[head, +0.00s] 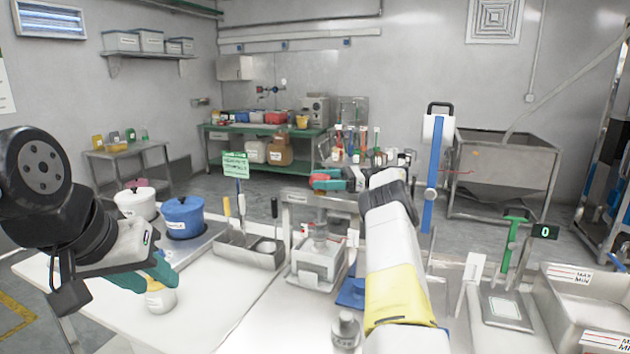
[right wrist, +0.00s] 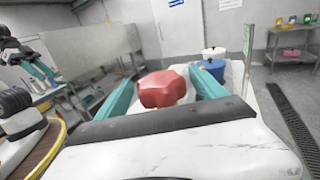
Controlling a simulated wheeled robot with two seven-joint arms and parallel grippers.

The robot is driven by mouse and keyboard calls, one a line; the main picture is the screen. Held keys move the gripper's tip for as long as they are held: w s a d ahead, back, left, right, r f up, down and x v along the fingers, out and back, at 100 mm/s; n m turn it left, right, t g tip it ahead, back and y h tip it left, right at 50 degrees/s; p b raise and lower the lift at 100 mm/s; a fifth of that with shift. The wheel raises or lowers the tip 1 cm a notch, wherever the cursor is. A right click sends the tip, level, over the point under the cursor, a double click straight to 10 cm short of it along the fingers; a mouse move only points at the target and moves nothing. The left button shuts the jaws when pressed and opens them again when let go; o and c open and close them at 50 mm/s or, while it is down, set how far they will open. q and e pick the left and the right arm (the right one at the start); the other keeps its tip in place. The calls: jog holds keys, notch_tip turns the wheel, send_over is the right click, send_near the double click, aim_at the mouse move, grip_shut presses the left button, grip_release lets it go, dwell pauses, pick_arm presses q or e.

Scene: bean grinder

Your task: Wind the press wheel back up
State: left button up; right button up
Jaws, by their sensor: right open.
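The red press wheel (head: 326,176) sits on top of the press, above a clear cylinder (head: 320,230) and a white boxy base (head: 318,262). In the right wrist view the red wheel (right wrist: 163,88) lies between the two teal fingers of my right gripper (right wrist: 160,95). My right gripper (head: 330,181) is open around the wheel, with a finger on each side; I cannot tell whether they touch it. My left gripper (head: 152,277) is at the left of the head view, its teal fingers apart, above a small white and yellow cup (head: 161,298).
A blue pot (head: 184,217) and a white pot (head: 136,203) stand left of the press. A metal tool tray (head: 248,250) is beside it. A tall blue post (head: 434,175) rises behind my right arm. A scale (head: 505,305) is at the right.

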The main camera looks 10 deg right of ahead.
jog(key=shift+s+d, duration=0.2)
jog(key=shift+d, duration=0.9)
jog(key=shift+s+d, duration=0.15)
jog(key=shift+d, duration=0.95)
